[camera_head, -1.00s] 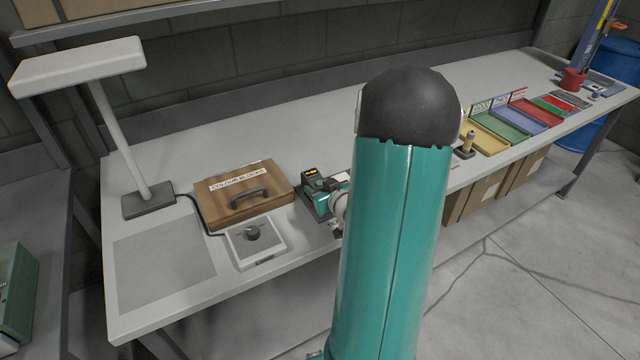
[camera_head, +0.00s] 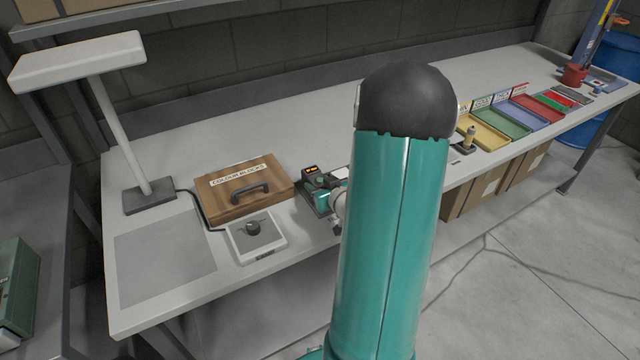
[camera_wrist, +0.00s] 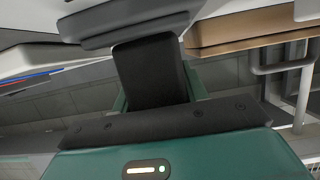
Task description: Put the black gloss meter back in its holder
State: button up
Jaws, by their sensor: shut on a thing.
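In the wrist view, a black block (camera_wrist: 150,70) sits in front of my teal gripper housing, against a dark grey slab (camera_wrist: 130,18); I cannot tell which parts are meter, finger or holder. A dark base (camera_head: 306,196) shows low around the meter and may be its holder. My teal arm hides the area to the right. Whether the meter is seated is unclear.
The wooden "colour blocks" case (camera_head: 240,190) stands close left of the meter. A white dial box (camera_head: 256,238) is in front of it. A lamp (camera_head: 148,195) stands far left. Coloured trays (camera_head: 508,120) and a small upright tool (camera_head: 469,138) are to the right.

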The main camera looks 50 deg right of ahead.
jog(key=shift+f, duration=0.1)
jog(key=o, duration=1.5)
jog(key=shift+f, duration=0.1)
jog(key=shift+s, duration=0.1)
